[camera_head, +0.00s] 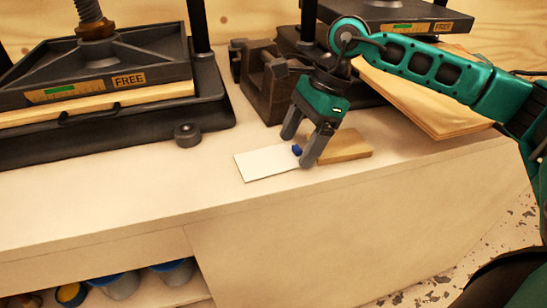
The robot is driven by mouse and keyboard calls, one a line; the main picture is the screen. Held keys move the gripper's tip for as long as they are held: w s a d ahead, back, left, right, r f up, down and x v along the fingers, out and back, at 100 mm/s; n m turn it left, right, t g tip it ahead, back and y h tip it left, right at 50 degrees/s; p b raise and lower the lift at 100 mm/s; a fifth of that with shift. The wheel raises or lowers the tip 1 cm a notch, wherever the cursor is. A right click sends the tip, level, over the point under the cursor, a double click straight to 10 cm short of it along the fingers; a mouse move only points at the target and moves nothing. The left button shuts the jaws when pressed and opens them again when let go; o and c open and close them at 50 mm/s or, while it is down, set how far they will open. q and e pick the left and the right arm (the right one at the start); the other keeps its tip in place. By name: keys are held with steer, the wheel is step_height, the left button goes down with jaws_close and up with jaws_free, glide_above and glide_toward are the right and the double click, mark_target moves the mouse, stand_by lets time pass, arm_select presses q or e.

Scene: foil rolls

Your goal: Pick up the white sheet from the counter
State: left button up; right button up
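The white sheet (265,163) lies flat on the pale counter (150,205), near its front edge. My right gripper (298,150) points down over the sheet's right end. Its two fingers are apart, one toward the back and one toward the front. A small blue thing (297,150) shows between the fingertips; I cannot tell what it is. The fingers hide part of the sheet's right end, and I cannot tell whether they touch it. My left gripper is out of view.
A wooden block (345,146) lies just right of the fingers. A dark holder (268,85) stands behind them. A black press (100,75) labelled FREE fills the left; another press (390,17) stands behind with wooden boards (425,100). Cans (118,284) sit on a shelf below.

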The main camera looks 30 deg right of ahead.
steer(key=c, duration=0.4)
steer(key=shift+r, duration=0.1)
